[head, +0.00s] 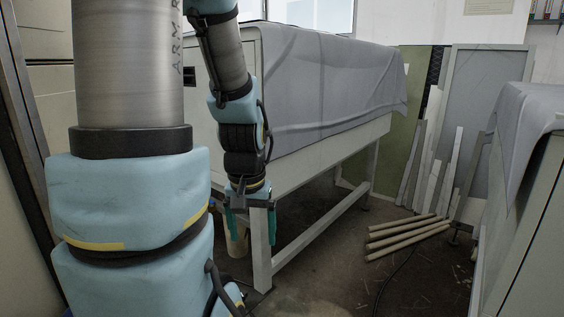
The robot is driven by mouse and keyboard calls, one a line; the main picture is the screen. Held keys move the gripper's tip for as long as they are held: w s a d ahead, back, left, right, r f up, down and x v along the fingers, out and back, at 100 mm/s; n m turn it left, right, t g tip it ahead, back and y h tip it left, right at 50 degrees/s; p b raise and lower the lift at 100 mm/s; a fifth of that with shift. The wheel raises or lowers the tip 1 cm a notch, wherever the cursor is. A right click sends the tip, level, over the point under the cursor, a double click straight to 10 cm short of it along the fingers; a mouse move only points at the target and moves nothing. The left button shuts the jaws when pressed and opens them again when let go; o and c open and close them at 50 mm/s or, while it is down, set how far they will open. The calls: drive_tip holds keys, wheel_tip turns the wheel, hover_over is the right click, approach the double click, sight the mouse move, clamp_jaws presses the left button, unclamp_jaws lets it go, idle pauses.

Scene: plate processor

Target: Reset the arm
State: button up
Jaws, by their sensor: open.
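My arm fills the left of the head view, with pale blue joint covers and bare metal links. My gripper (251,226) hangs at the end of the arm, pointing down. Its two teal fingers stand apart, open, with nothing seen held between them. It shows in front of the near end of a white table-like bench (316,158), close to a leg of it in the picture. I cannot tell the exact gap between them.
A grey cloth (330,85) covers the bench. Several long tubes (405,238) lie on the floor, with boards and strips (440,155) leaning behind. A second cloth-covered unit (530,190) stands at right. A dark cable (395,280) crosses the open floor between.

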wheel_tip(320, 180, up, 34)
drive_tip(key=p, duration=3.3)
drive_tip(key=shift+s+a+f, duration=0.2)
drive_tip(key=shift+a+f, duration=0.05)
